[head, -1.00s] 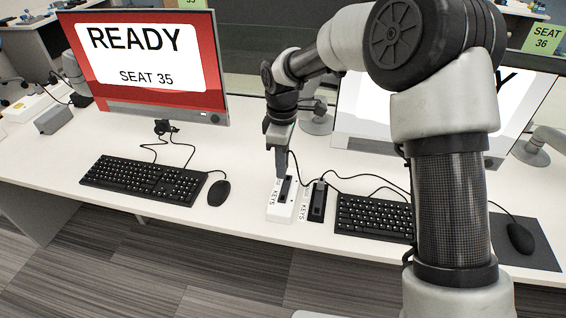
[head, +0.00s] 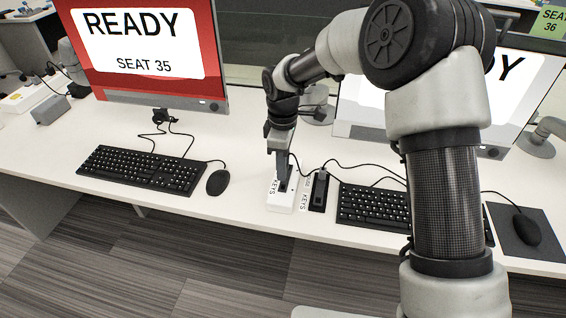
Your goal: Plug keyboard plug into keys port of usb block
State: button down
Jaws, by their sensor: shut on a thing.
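A white USB block (head: 279,207) with a KEYS label lies near the front of the table. A black block (head: 319,192) with its own white KEYS label lies just right of it. My gripper (head: 282,187) points down over the white block, its fingertips at or just above the block's top. It is shut on a small dark thing, which looks like the keyboard plug but is mostly hidden by the fingers. A thin black cable runs from beside the fingers toward the right. I cannot tell whether the plug is in a port.
A black keyboard (head: 143,169) and mouse (head: 217,182) lie to the left, below the red READY monitor (head: 150,50). Another keyboard (head: 374,207) lies close right of the black block, partly behind my arm. A mouse (head: 526,228) lies at far right.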

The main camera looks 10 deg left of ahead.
jog(key=shift+f+b, duration=0.45)
jog(key=shift+f, duration=0.85)
jog(key=shift+f, duration=1.05)
dwell(1.1)
jog(key=c, duration=1.5)
grip_release()
jog(key=shift+r, duration=0.1)
notch_tip(320, 180, up, 17)
jog(key=p, duration=0.3)
jog(key=shift+r, duration=0.15)
